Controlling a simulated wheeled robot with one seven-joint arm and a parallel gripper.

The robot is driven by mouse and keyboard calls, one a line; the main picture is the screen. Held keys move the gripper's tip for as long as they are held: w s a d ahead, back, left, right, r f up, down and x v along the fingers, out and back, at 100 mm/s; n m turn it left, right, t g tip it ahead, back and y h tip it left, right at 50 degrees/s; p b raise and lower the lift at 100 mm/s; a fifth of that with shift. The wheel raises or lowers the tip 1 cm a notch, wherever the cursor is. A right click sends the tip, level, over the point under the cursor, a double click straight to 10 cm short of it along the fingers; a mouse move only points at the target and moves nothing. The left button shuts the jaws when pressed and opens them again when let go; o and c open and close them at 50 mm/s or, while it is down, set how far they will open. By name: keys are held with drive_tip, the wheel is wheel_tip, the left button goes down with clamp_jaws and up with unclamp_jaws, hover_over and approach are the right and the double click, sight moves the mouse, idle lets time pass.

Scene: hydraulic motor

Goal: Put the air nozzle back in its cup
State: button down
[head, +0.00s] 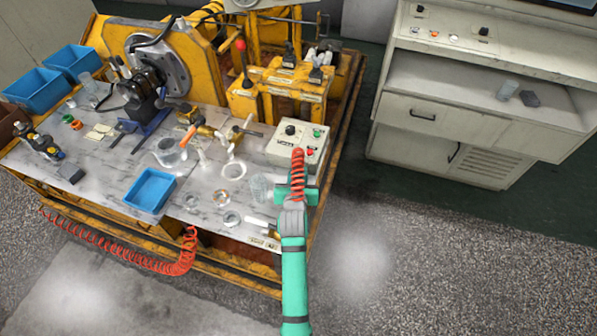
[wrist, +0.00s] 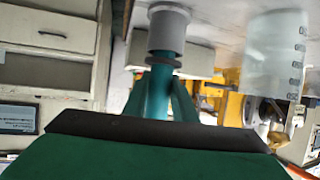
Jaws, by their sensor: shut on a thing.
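My gripper (head: 299,195) is at the right edge of the workbench, beside the control box. It is shut on the air nozzle, which my gripper and arm mostly hide. A red coiled hose (head: 297,172) rises at the gripper in the head view. In the wrist view, the green fingers (wrist: 165,95) reach toward a grey cylinder (wrist: 168,30) with a dark ring at its near end. The grey cylinder looks like the cup, but I cannot tell for sure, nor whether the nozzle is inside it.
The control box (head: 298,143) is close behind. A blue tray (head: 150,190) and glass dishes stand further left. Floor is open right of the bench.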

drive_tip(key=shift+f, duration=0.25)
drive_tip(key=c, duration=1.4)
unclamp_jaws()
drive_tip(key=shift+f, duration=0.15)
drive_tip(key=shift+s, duration=0.25)
drive_tip(key=v, duration=1)
drive_tip(key=shift+s+r, duration=0.1)
drive_tip(key=shift+r, duration=0.4)
drive_tip(key=shift+d, duration=0.1)
